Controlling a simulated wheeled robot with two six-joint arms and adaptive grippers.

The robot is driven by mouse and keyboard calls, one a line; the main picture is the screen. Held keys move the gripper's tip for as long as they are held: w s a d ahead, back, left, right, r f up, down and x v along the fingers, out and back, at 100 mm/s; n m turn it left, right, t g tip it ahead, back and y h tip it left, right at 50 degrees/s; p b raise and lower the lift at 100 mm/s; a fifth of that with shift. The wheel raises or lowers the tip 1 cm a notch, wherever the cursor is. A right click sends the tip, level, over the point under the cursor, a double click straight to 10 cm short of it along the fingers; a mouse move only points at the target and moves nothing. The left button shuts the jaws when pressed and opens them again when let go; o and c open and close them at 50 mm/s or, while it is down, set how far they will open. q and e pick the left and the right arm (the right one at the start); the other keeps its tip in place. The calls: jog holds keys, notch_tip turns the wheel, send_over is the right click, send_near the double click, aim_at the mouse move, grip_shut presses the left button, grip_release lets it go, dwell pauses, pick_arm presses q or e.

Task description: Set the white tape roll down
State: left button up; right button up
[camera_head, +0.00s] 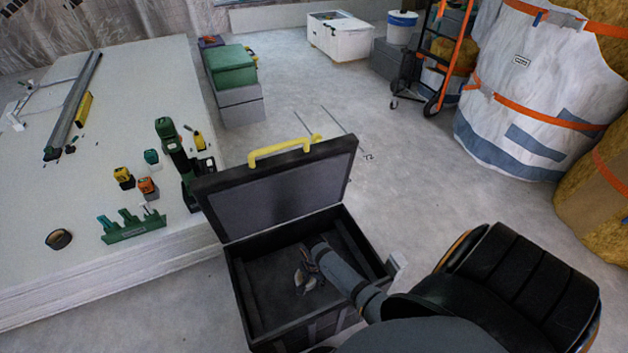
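My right arm reaches in from the lower right, and my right gripper (305,280) is down inside the open black toolbox (240,290). Small pale and orange-brown patches show at its fingertips, low over the dark toolbox floor. They are too small to tell whether they are finger parts or a held thing, or whether the fingers are open or shut. I cannot clearly make out a white tape roll. A dark ring-shaped roll (58,239) lies on the white panel stack. My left gripper is not in view.
The toolbox lid (275,187) stands raised, with a yellow handle (285,148). The white panel stack (60,290) at left carries a green rack (133,226), a green and black drill (172,150) and small tools. Floor behind the toolbox is mostly clear; a big white bag (530,85) stands right.

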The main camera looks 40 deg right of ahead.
aim_at(314, 280)
pick_arm(q)
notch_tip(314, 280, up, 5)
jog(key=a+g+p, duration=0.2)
jog(key=p, duration=0.2)
pick_arm(e)
notch_tip(314, 280, up, 8)
jog(key=shift+f, duration=0.25)
pick_arm(q)
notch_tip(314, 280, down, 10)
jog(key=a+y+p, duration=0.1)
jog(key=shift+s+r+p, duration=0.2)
jog(key=shift+p, duration=0.15)
pick_arm(e)
jog(key=shift+r, duration=2.4)
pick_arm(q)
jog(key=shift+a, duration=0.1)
